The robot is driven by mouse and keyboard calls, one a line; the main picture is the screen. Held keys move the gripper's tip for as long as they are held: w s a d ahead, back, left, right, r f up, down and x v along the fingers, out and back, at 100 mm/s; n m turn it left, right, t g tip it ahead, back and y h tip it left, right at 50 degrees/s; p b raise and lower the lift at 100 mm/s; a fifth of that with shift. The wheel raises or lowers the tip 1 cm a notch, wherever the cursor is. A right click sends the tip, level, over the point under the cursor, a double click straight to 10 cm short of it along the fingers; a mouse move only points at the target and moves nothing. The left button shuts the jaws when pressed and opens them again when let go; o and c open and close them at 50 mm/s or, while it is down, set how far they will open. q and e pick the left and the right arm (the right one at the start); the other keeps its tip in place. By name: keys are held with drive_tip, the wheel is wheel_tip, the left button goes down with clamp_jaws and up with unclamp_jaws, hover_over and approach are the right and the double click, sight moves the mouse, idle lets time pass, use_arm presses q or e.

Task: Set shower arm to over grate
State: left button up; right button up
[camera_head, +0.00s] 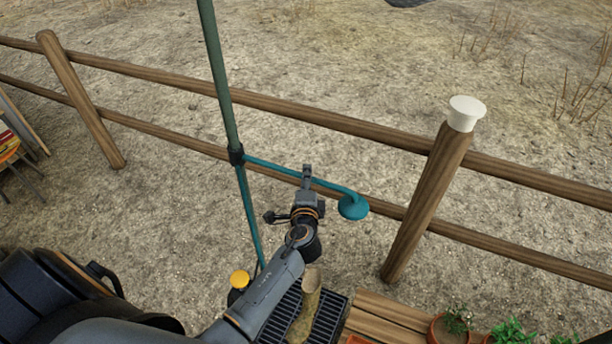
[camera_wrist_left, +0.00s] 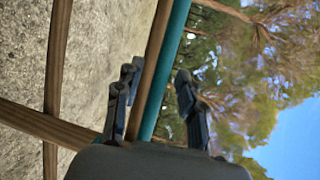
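The teal shower arm (camera_head: 285,171) runs from a dark collar (camera_head: 236,155) on a green pole (camera_head: 222,85) to a round shower head (camera_head: 353,208) at its right end. The dark grate (camera_head: 275,327) lies low in the head view, with a tan boot (camera_head: 305,308) on it. In the picture, the shower head shows above and right of the grate. My left gripper (camera_head: 288,196) is open near the middle of the shower arm. In the left wrist view, the shower arm (camera_wrist_left: 168,70) passes between the spread fingers (camera_wrist_left: 157,100), with gaps visible. My right gripper is out of view.
A wooden rail fence (camera_head: 300,110) runs behind the pole. A post (camera_head: 425,205) with a white cup-like cap (camera_head: 466,112) stands at right. A yellow knob (camera_head: 240,279) is near the grate. Potted plants (camera_head: 452,325) and planks (camera_head: 390,315) lie at lower right.

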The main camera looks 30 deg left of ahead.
use_arm(q)
drive_tip(key=shift+w+a, duration=0.25)
drive_tip(key=shift+w, duration=0.25)
drive_tip(key=shift+f, duration=0.1)
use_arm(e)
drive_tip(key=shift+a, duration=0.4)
use_arm(q)
clamp_jaws()
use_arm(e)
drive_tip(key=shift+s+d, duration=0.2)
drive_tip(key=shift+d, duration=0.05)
